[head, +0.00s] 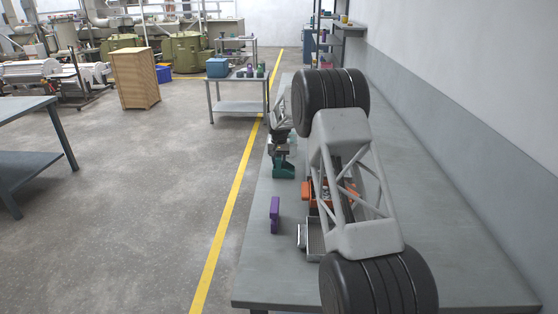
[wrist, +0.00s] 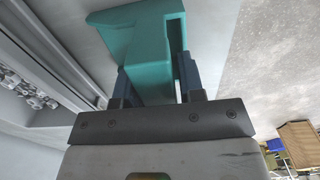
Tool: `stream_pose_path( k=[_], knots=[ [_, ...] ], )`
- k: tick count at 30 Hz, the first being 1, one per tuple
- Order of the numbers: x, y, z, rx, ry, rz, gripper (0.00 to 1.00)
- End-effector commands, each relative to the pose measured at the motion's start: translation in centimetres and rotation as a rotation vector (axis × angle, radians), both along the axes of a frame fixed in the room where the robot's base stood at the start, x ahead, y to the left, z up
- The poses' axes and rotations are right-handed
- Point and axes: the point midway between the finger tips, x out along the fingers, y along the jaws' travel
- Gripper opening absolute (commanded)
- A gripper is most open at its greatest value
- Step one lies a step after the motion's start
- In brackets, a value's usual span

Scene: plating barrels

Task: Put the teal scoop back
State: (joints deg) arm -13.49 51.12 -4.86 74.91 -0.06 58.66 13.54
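The teal scoop (head: 283,168) is at the left side of the grey workbench in the head view, beneath my gripper (head: 280,148). In the wrist view the teal scoop (wrist: 145,42) fills the gap between the two dark fingers of my gripper (wrist: 155,82). The fingers lie against both its sides, and I am shut on it.
A purple piece (head: 274,212) stands near the bench's left edge. An orange item (head: 312,192) and a grey metal tray (head: 316,248) are partly hidden behind my arm. Small shiny metal parts (wrist: 25,88) lie left in the wrist view. The bench's right side (head: 440,220) is clear.

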Motion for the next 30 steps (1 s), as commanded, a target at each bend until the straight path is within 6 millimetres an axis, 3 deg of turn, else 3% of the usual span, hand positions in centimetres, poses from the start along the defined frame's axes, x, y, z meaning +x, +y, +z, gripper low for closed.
stream_pose_path(
  k=[3,17,23,30],
  knots=[
    [0.0,0.0,0.1,0.000,0.000,0.000,0.53],
    [0.0,0.0,0.7,0.000,-0.001,0.000,0.53],
    [0.0,0.0,2.6,0.000,-0.002,0.000,0.53],
    [0.0,0.0,6.2,0.000,-0.002,0.000,0.53]
  ],
)
